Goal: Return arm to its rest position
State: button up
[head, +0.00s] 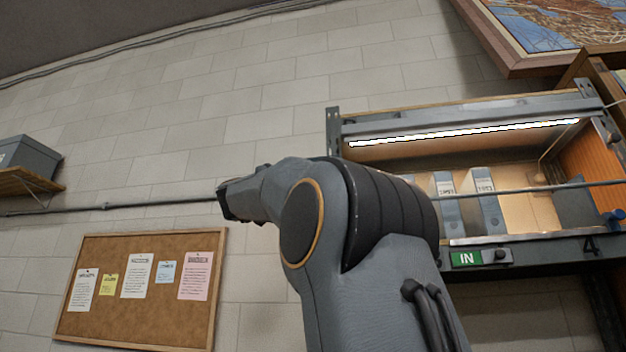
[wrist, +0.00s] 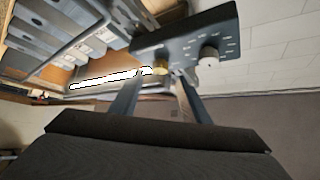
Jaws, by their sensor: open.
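My arm (head: 325,220) rises from the bottom of the head view and bends over toward the left, in front of the wall and the shelf unit. Its far end points left and away; the fingers cannot be made out there. In the wrist view my gripper (wrist: 158,88) has its two dark fingers apart, so it is open. A dark grey box with a brass knob, a pale knob and white marks (wrist: 190,42) shows beyond the fingertips. Whether it touches them cannot be told.
The lit shelf unit (head: 470,240) with grey binders (head: 484,205) and a green IN sign stands at right. A cork board (head: 140,320) with notes hangs lower left. A grey bin (head: 30,157) sits on a wall shelf at far left.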

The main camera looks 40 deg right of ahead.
jog(key=shift+b+v, duration=0.3)
jog(key=shift+v, duration=0.5)
jog(key=shift+w, duration=0.1)
